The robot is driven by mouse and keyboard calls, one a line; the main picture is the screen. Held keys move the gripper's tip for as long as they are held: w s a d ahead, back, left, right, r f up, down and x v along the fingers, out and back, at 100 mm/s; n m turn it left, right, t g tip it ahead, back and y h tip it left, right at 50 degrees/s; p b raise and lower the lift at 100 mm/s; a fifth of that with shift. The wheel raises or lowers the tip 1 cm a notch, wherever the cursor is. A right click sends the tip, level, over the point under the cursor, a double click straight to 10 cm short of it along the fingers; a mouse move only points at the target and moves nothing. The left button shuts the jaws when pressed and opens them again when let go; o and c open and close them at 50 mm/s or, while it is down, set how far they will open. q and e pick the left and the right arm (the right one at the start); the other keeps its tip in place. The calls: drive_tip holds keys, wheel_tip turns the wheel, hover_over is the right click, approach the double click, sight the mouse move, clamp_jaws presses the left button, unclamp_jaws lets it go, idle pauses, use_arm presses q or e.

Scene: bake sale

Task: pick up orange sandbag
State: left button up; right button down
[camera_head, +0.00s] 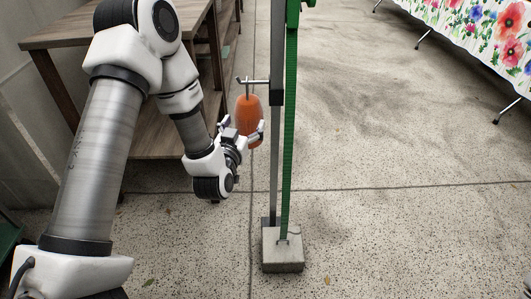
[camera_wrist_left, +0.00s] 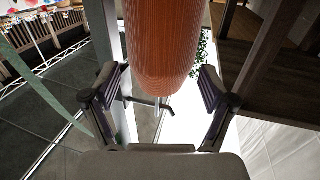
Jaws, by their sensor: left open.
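The orange sandbag (camera_head: 248,118) hangs from a short metal hook (camera_head: 254,82) on the grey upright post (camera_head: 276,150). My left gripper (camera_head: 245,137) is open at the lower part of the sandbag in the head view. In the left wrist view the sandbag (camera_wrist_left: 165,45) is large and sits between and just beyond the two open fingers of my left gripper (camera_wrist_left: 160,88). Gaps show between each finger and the sandbag's sides. My right gripper is not in view.
A green strap (camera_head: 290,130) runs down beside the post to a concrete block (camera_head: 283,248) on the floor. A wooden shelf table (camera_head: 60,36) stands behind my left arm. A flower-print cloth table (camera_head: 475,30) is at the upper right. The floor between is clear.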

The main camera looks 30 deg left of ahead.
use_arm(q)
drive_tip(key=shift+a+f, duration=0.15)
drive_tip(key=shift+f, duration=0.35)
drive_tip(key=shift+w+r+b, duration=0.1)
drive_tip(key=shift+w+b, duration=0.1)
drive_tip(key=shift+b, duration=0.1)
drive_tip(key=b+x, duration=0.2)
drive_tip(key=x, duration=0.4)
drive_tip(key=shift+w, duration=0.2)
drive_tip(key=shift+w+a+r, duration=0.1)
drive_tip(key=shift+w+a, duration=0.1)
drive_tip(key=shift+w, duration=0.25)
drive_tip(key=shift+r, duration=0.1)
drive_tip(key=c, duration=1.4)
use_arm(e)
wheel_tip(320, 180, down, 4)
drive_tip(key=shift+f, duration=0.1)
